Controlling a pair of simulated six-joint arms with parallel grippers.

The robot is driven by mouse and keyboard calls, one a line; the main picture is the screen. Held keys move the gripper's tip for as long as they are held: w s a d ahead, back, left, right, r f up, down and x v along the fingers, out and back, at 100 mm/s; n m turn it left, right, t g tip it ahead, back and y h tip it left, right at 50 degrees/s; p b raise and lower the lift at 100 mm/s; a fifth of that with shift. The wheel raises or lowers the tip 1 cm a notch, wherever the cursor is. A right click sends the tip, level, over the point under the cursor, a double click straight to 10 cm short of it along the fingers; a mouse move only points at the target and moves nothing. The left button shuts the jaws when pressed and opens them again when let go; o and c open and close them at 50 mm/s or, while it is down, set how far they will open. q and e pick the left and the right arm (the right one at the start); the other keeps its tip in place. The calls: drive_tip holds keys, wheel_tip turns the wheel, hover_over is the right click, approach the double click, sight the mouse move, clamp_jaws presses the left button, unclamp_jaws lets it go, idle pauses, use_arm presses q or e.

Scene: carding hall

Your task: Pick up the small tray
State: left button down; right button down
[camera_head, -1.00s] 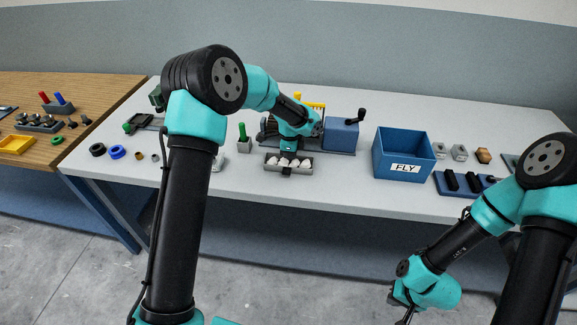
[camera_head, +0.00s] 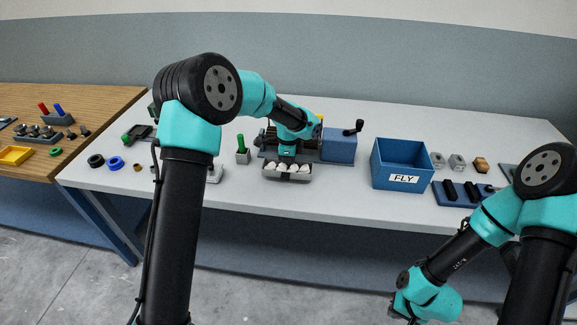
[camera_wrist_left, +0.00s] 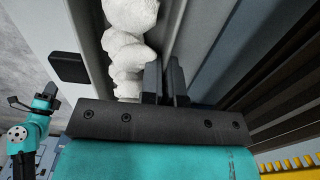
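The small tray (camera_head: 288,177) is a narrow grey tray with several white fluffy lumps in it. It is in front of the machine near the table's middle, and seems slightly above the tabletop. My left gripper (camera_head: 287,156) reaches down at its back side. In the left wrist view the two dark fingers (camera_wrist_left: 165,82) are close together on the tray's long wall (camera_wrist_left: 176,22), beside the white lumps (camera_wrist_left: 125,52). The fingertips are hidden in the head view. My right gripper (camera_head: 400,312) hangs low in front of the table; its fingers are too small and dark to read.
A blue FLY bin (camera_head: 402,165) stands right of the machine (camera_head: 338,148). A green peg in a grey block (camera_head: 241,153) is left of the tray. A blue rack (camera_head: 462,194) lies at the right. The table strip in front of the tray is clear.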

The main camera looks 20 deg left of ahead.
use_arm(q)
drive_tip(key=shift+s+r, duration=0.25)
drive_tip(key=shift+r, duration=0.15)
drive_tip(key=s+d, duration=0.1)
drive_tip(key=s, duration=0.4)
drive_tip(key=s+d+r, duration=0.1)
drive_tip(key=s+d, duration=0.1)
drive_tip(key=s, duration=0.3)
drive_tip(key=s+d, duration=0.1)
drive_tip(key=s, duration=0.4)
drive_tip(key=shift+d+r, duration=0.15)
drive_tip(key=shift+w, duration=0.15)
